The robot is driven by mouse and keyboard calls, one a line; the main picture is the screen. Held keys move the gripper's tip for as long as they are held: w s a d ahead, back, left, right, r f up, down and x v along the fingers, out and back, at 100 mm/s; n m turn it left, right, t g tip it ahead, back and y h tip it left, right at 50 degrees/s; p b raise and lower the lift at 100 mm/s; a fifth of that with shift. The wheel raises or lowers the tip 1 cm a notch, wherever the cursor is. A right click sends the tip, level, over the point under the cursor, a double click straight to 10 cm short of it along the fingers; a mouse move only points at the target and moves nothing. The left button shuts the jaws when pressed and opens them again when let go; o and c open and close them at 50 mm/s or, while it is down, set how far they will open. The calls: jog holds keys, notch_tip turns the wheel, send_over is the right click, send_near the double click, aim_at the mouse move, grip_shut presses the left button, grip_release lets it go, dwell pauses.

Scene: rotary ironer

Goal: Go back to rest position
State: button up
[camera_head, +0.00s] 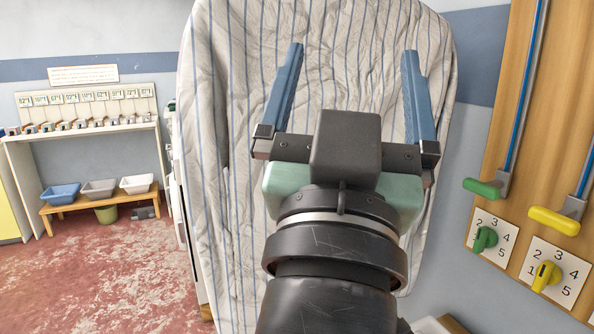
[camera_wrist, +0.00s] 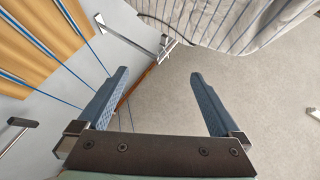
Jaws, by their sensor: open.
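My gripper (camera_head: 350,95) is open with two blue fingers spread wide and nothing between them. In the head view it is raised in front of a large padded board covered in blue-and-white striped cloth (camera_head: 230,95). I cannot tell the distance between the fingers and the cloth. In the wrist view the open fingers (camera_wrist: 160,90) have empty space between them, and the striped cover (camera_wrist: 235,22) shows beyond them at the top.
At right, a wooden panel (camera_head: 500,90) carries a green handle (camera_head: 482,188), a yellow handle (camera_head: 553,220) and numbered dials (camera_head: 546,275). At left, a bench (camera_head: 100,197) holds blue, grey and white tubs below a shelf (camera_head: 82,130). Red worn floor (camera_head: 100,270) is open at left.

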jog(key=s+a+r+n+t+y+p, duration=0.3)
jog(key=s+a+r+y, duration=0.15)
jog(key=s+r, duration=0.2)
notch_tip(320, 180, up, 11)
jog(key=p, duration=1.1)
jog(key=shift+w+r, duration=0.15)
jog(key=shift+w, duration=0.3)
jog(key=shift+d, duration=0.1)
